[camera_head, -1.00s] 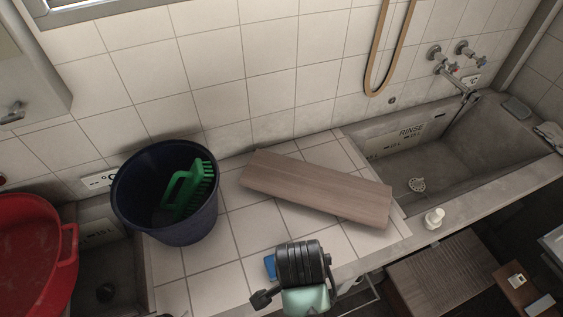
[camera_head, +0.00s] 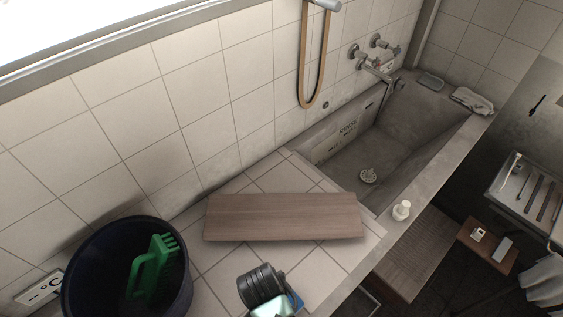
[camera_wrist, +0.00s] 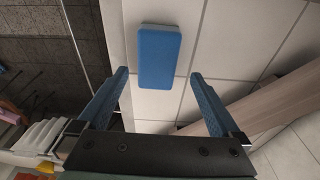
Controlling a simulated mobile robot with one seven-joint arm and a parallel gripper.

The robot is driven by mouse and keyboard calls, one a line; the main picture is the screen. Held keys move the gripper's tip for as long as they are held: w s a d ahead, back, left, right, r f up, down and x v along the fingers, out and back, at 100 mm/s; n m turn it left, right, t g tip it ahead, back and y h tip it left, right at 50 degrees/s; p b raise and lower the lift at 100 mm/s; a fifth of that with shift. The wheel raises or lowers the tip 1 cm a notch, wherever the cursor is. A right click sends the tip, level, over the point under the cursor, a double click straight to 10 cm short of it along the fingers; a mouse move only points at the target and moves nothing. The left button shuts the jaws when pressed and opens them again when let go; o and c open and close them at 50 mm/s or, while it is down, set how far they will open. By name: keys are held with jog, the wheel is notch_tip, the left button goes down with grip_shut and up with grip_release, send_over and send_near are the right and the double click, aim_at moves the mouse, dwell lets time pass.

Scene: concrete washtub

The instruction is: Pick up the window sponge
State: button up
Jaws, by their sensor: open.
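The window sponge is a blue rectangular block (camera_wrist: 160,55) with a pale edge in the wrist view. It lies on light tiles at top centre. My gripper (camera_wrist: 158,76) is open and empty, its two blue fingers spread wider than the sponge. In the wrist view the sponge shows between and beyond the fingertips; the height gap is hard to tell. In the head view my gripper shows at the bottom centre over the counter, with a small blue patch at its right side. I cannot tell whether that patch is the sponge or a finger.
A wooden board (camera_head: 283,216) lies on the tiled counter behind my gripper. A dark blue bucket (camera_head: 85,265) holds a green brush (camera_head: 153,268) at left. The concrete basin (camera_head: 415,125) is at the back right.

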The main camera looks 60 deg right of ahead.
jog(key=shift+s+d+f, duration=0.1)
jog(key=shift+f, duration=0.9)
jog(key=shift+s+d+f, duration=0.15)
jog(key=shift+f, duration=0.8)
jog(key=shift+s+d+f, duration=0.1)
jog(key=shift+f, duration=0.9)
jog(key=c, duration=1.3)
jog(key=shift+o, duration=0.2)
jog(key=shift+r, duration=0.15)
notch_tip(320, 180, up, 10)
jog(key=shift+f+p, duration=0.1)
jog(key=shift+p, duration=0.2)
